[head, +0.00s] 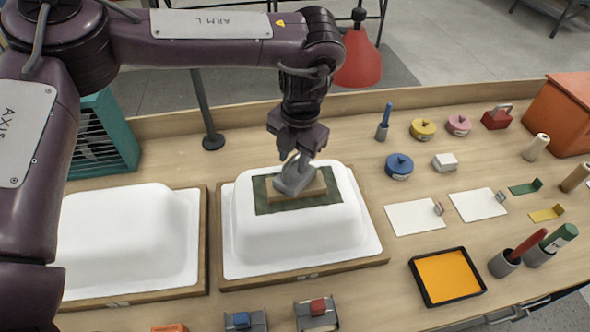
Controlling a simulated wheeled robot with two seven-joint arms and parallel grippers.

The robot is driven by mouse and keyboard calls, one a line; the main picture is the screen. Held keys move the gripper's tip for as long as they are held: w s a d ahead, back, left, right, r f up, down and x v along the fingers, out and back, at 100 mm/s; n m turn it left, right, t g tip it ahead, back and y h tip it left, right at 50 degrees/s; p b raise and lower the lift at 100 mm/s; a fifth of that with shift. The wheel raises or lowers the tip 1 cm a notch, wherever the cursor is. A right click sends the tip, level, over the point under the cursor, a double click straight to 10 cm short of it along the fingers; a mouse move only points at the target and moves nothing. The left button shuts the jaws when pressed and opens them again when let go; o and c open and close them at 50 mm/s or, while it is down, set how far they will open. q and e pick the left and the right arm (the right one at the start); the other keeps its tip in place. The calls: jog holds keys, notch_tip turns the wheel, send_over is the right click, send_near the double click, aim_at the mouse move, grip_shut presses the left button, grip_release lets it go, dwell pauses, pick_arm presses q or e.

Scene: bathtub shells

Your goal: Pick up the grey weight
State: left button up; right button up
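A white bathtub shell (290,232) lies upside down on a wooden board in the middle of the bench. On its flat top is a dark green patch (262,205) with a wooden block (316,188) on it. A grey piece, which looks like the grey weight (291,182), sits at the block, partly hidden by my gripper. My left gripper (297,160) points down right over it, its fingers at the weight's top. Whether the fingers are closed on it cannot be made out. My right gripper is not in view.
A second white shell (130,240) lies to the left. On the right are a red weight (497,118), round blue (399,166), yellow and pink pieces, a white block (445,162) and an orange tray (448,277).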

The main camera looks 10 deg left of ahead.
pick_arm(q)
jog(key=shift+f, duration=0.6)
grip_shut()
jog(key=shift+w+r, duration=0.1)
jog(key=shift+r, duration=0.05)
dwell(0.8)
